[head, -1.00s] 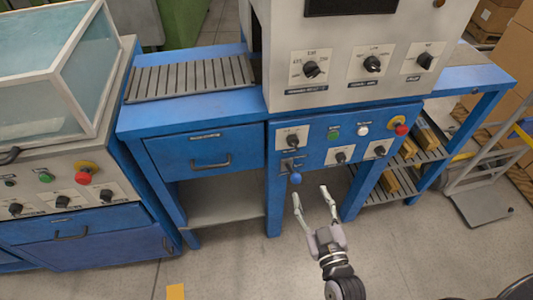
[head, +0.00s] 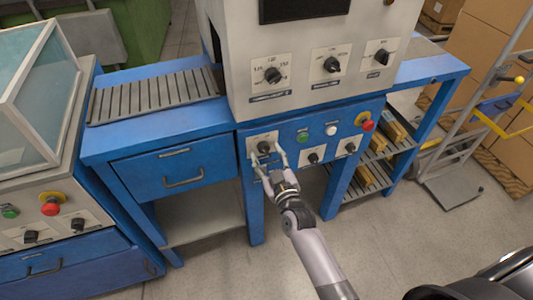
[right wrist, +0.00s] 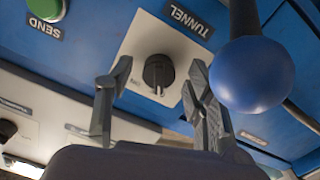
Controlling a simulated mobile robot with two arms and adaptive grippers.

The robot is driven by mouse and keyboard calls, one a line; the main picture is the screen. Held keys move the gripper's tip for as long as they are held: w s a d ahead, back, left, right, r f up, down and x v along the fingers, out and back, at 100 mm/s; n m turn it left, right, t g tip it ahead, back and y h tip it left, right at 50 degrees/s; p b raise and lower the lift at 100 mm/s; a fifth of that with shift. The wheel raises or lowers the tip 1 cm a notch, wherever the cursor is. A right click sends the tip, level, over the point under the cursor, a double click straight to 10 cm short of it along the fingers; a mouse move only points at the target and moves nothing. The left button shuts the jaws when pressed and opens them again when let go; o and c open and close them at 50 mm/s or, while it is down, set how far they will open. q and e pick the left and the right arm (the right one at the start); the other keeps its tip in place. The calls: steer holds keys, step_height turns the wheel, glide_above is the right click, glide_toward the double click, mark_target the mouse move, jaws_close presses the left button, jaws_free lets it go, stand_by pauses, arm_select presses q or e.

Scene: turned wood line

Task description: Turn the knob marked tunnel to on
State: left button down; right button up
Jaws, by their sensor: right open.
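The tunnel knob (right wrist: 158,72) is a black knob on a white plate, with the label TUNNEL (right wrist: 188,20) upside down above it in the right wrist view. A pale mark on the knob faces the bottom of that view. In the head view the knob (head: 266,147) is at the upper left of the blue panel. My right gripper (head: 265,154) is open in front of it; in the right wrist view its fingers (right wrist: 157,88) stand either side of the knob with visible gaps. I cannot tell whether the tips reach its depth. My left gripper is not in view.
A blue ball-ended lever (right wrist: 250,75) is close beside one finger. A green SEND button (right wrist: 46,8) is on the other side. Other black knobs (head: 313,157) and a red stop button (head: 367,125) sit farther right. The floor in front is clear.

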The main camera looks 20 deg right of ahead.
steer(key=shift+w, duration=0.4)
steer(key=shift+c, duration=0.3)
steer(key=c, duration=1.1)
